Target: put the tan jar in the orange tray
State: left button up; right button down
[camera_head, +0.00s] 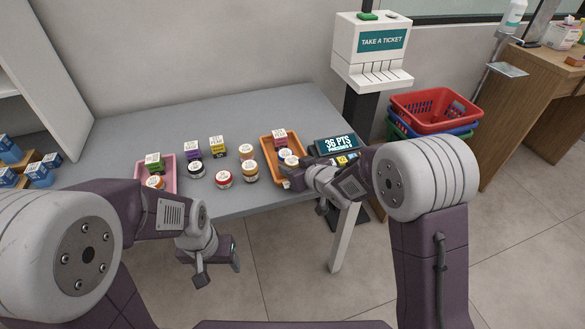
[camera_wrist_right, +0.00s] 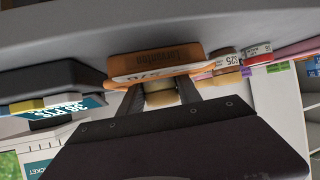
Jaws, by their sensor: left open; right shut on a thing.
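The orange tray (camera_head: 268,160) stands near the right end of the grey table. My right gripper (camera_head: 293,177) is at its front edge, shut on the tan jar (camera_head: 291,162). The jar's pale top shows at the tray's front; how high it is above the tray floor I cannot tell. In the right wrist view the tan jar (camera_wrist_right: 161,94) sits between the two fingers, in front of the orange tray wall (camera_wrist_right: 155,64). My left gripper (camera_head: 217,268) is open and empty in front of the table, below its top.
The tray also holds a magenta-labelled box (camera_head: 280,138) and a blue jar (camera_head: 285,153). Left of it stand a gold jar (camera_head: 251,173), red jar (camera_head: 223,180), orange jar (camera_head: 246,153) and boxes. A pink tray (camera_head: 169,170) is farther left. A dark display (camera_head: 336,144) is at right.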

jog(key=shift+f, duration=0.1)
jog(key=c, duration=0.8)
grip_release()
jog(key=shift+c, duration=0.2)
jog(key=shift+r, duration=0.25)
jog(key=p+v, duration=0.2)
jog(key=v, duration=1)
jog(key=shift+f+p, duration=0.2)
jog(key=shift+p, duration=0.1)
